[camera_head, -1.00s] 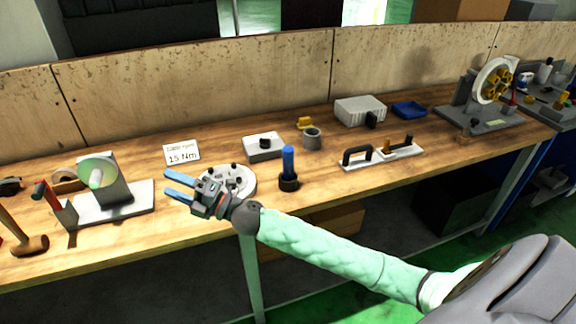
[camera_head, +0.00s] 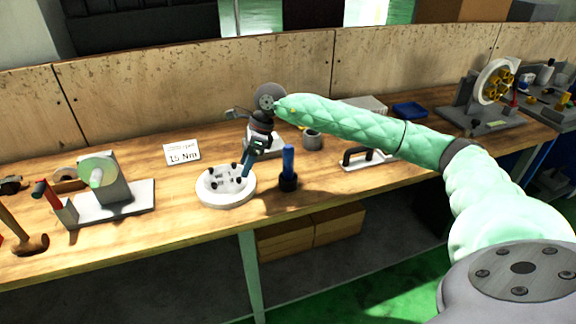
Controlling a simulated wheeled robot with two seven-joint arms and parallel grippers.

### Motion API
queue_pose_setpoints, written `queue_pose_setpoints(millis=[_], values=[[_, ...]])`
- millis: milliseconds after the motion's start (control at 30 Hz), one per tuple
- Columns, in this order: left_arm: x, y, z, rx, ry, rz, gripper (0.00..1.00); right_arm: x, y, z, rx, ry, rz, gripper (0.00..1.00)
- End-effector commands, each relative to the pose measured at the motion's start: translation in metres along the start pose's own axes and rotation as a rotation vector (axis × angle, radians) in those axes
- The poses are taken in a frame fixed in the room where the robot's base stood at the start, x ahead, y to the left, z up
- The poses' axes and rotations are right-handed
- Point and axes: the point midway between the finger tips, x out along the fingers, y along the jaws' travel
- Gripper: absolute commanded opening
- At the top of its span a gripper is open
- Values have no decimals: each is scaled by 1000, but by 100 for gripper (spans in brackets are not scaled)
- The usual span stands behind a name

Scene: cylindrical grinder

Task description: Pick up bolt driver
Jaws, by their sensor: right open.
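A tool with a blue upright handle (camera_head: 288,161) and a dark round base (camera_head: 288,184) stands on the wooden bench; it looks like the bolt driver. My right gripper (camera_head: 248,170) is open and points down, just left of the blue handle and apart from it in the picture. Its blue fingers overlap the right part of a white round plate (camera_head: 226,199) in the picture; I cannot tell their height above it. The gripper appears empty. My left gripper is not in view.
The white plate carries several dark bolts. A "15 Nm" card (camera_head: 182,153), a grey stand with a greenish disc (camera_head: 125,182) and a hammer (camera_head: 28,242) are on the left. A black-handled part (camera_head: 358,157), a blue tray (camera_head: 410,110) and a flange stand (camera_head: 478,110) are on the right.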

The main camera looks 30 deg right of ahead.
Motion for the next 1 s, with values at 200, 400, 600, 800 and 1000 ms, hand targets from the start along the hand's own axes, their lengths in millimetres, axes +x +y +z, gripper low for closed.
queue_pose_setpoints(millis=[200, 400, 600, 800, 1000], values=[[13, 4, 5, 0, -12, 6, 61, -74, -44, -70, 24, 302, -127, 59], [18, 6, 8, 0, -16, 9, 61, -102, -55, -96, 48, 410, -162, 59], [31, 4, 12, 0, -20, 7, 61, -95, -56, -102, 50, 420, -162, 59], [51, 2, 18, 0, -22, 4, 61, -82, -58, -108, 50, 418, -163, 59], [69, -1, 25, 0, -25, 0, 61, -75, -59, -110, 50, 417, -162, 59]])
